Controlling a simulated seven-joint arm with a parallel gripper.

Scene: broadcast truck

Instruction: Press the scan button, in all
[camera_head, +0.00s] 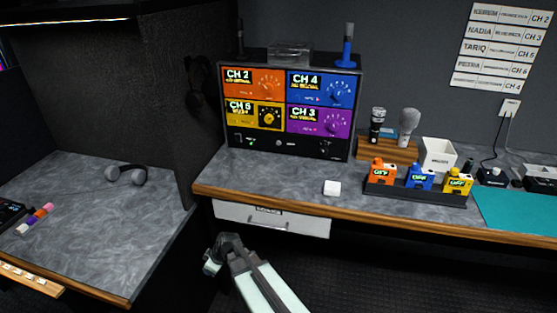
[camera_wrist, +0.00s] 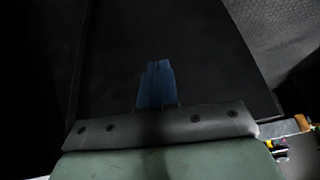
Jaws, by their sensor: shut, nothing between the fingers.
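The receiver unit (camera_head: 290,148) stands upright on the grey desk in the head view. Its face has an orange CH 2 panel (camera_head: 253,84), a blue CH 4 panel (camera_head: 321,87), a yellow panel (camera_head: 255,115) and a purple CH 3 panel (camera_head: 319,120). Each panel has a dial and tiny controls; which one is a scan button is too small to read. My gripper shows in the wrist view with its bluish fingers (camera_wrist: 157,70) together and empty, in front of a dark surface. In the head view my arm is low, below and in front of the desk edge, apart from the receiver.
Orange (camera_head: 383,172), blue (camera_head: 419,177) and yellow (camera_head: 457,181) packs stand in a dark tray (camera_head: 414,197). A dark partition (camera_head: 160,90) stands left. Desk before the receiver is clear.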

